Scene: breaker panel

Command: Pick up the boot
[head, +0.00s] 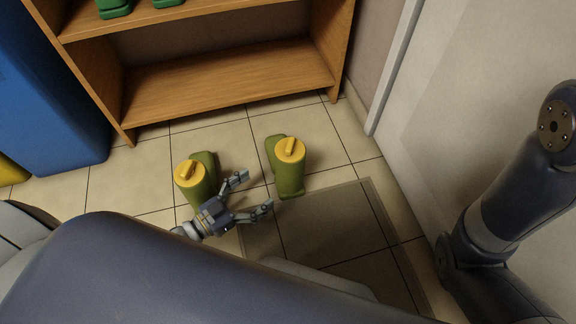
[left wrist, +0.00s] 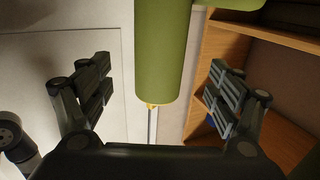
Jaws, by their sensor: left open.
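Two green boots with yellow tops stand upright on the tiled floor in the head view, a left one (head: 199,191) and a right one (head: 289,180). My left gripper (head: 256,192) is low between them, open and empty, its fingers pointing toward the right boot. In the left wrist view, a green boot shaft (left wrist: 165,55) with a bit of yellow at its lower end lies ahead, lined up between the spread fingers (left wrist: 158,90). The fingers look apart from it. The gripper body overlaps part of the left boot in the head view. My right gripper is out of view.
A wooden shelf (head: 225,82) stands behind the boots, with green items (head: 115,8) on an upper board. A blue bin (head: 45,100) is at the left. A wall and white door (head: 470,90) are at the right. A dark flat mat (head: 330,235) lies in front.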

